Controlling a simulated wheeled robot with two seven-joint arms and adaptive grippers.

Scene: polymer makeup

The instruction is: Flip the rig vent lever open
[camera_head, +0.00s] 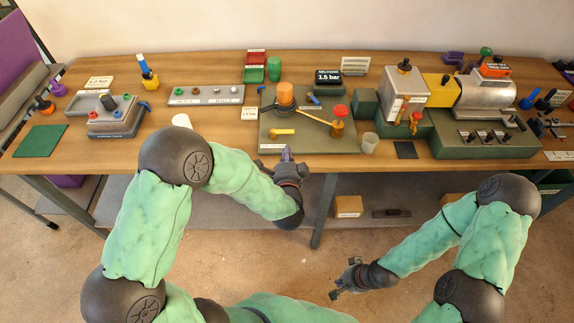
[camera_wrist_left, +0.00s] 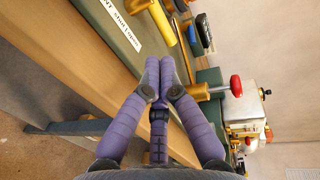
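The rig is a grey-green plate (camera_head: 312,142) on the bench, with an orange-capped cylinder (camera_head: 285,94). The vent lever, a short yellow bar (camera_head: 282,132), lies near the plate's front left; in the left wrist view the yellow lever (camera_wrist_left: 163,22) shows beside a white label (camera_wrist_left: 125,20) with "vent" and "shut/open" partly readable. My left gripper (camera_head: 287,154) is at the plate's front edge, just in front of the lever. In the left wrist view its fingertips (camera_wrist_left: 160,64) are together, with nothing between them and apart from the lever. My right gripper (camera_head: 344,279) hangs low before the bench, seemingly open and empty.
A brass valve with a red knob (camera_head: 340,110) stands on the plate right of the lever; it also shows in the left wrist view (camera_wrist_left: 236,86). Silver machines (camera_head: 405,88) stand further right.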

